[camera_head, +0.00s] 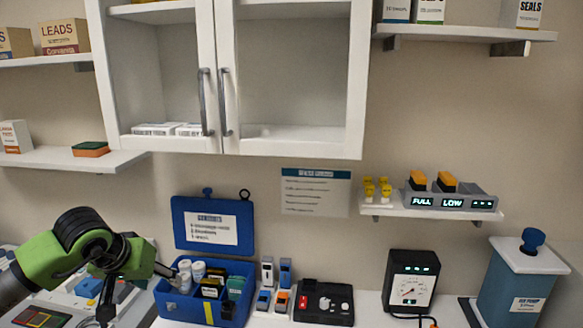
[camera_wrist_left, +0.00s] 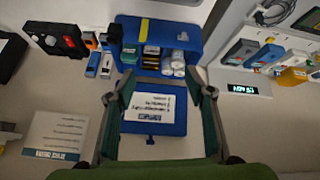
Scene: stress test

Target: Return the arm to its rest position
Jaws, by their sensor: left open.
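My left arm reaches in from the left in the head view, green with dark joints. Its gripper (camera_head: 140,285) is in front of the left side of the blue box (camera_head: 232,317), above the counter. In the left wrist view the gripper (camera_wrist_left: 164,95) has its two fingers spread apart with nothing between them. Beyond them lie the box's blue lid (camera_wrist_left: 155,126) with a white label and the open blue box (camera_wrist_left: 190,28) holding white bottles and small packs. My right gripper is in neither view.
A device with coloured buttons (camera_head: 42,317) lies below my left arm.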

